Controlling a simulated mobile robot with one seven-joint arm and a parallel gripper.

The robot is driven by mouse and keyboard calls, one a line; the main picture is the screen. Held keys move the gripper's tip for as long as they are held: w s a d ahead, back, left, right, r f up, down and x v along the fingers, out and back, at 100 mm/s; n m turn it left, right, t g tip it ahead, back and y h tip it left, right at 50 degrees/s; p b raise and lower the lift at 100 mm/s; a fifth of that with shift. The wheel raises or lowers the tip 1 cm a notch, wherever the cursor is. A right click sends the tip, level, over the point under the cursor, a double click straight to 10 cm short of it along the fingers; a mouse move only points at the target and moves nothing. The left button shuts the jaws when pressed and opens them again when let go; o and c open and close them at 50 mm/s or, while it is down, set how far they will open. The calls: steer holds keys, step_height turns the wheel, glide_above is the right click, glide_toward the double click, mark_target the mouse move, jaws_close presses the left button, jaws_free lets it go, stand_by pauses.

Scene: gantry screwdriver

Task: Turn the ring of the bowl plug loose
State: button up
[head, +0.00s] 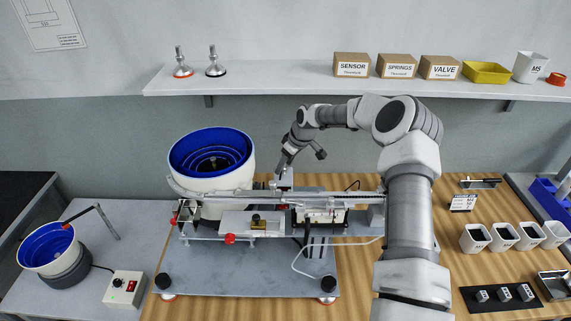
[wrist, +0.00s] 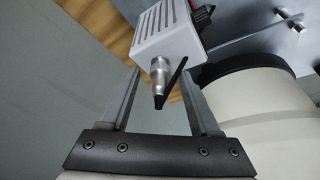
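The bowl plug (wrist: 159,70) is a small silver stepped cylinder with a ring, on the end of a ribbed light-grey box (wrist: 168,30) in the wrist view. A thin black piece (wrist: 172,82), perhaps its cable, slants from its tip. My gripper (wrist: 158,77) is open, with one finger on each side of the plug's end and visible gaps to both. I see no contact. In the head view my gripper (head: 281,168) points down behind the machine, close to the grey box (head: 284,181). The plug is too small or hidden to make out there.
The large feeder bowl (head: 240,180), cream outside and blue inside, stands just left of my gripper; its wall (wrist: 265,105) is close on the right in the wrist view. A rail (head: 300,197) runs in front. A shelf (head: 280,86) with boxes hangs behind.

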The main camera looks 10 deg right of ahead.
steer(key=b+v, duration=0.1)
steer(key=v, duration=1.6)
steer(key=shift+r, duration=0.2)
steer(key=shift+s, duration=0.1)
steer(key=s+a+r+m+h, duration=0.1)
steer(key=s+r+m, duration=0.1)
steer(key=s+r, duration=0.35)
steer(key=s+a+r+m+h, duration=0.2)
steer(key=s+r, duration=0.1)
steer(key=s, duration=0.6)
steer(key=s+a+r+m+h, duration=0.1)
steer(key=s+r+m, duration=0.25)
steer(key=s, duration=0.45)
steer(key=s+a+f+t+y, duration=0.1)
steer(key=s+t, duration=0.1)
steer(key=s, duration=1.5)
steer(key=shift+a+m, duration=0.2)
steer(key=shift+m, duration=0.15)
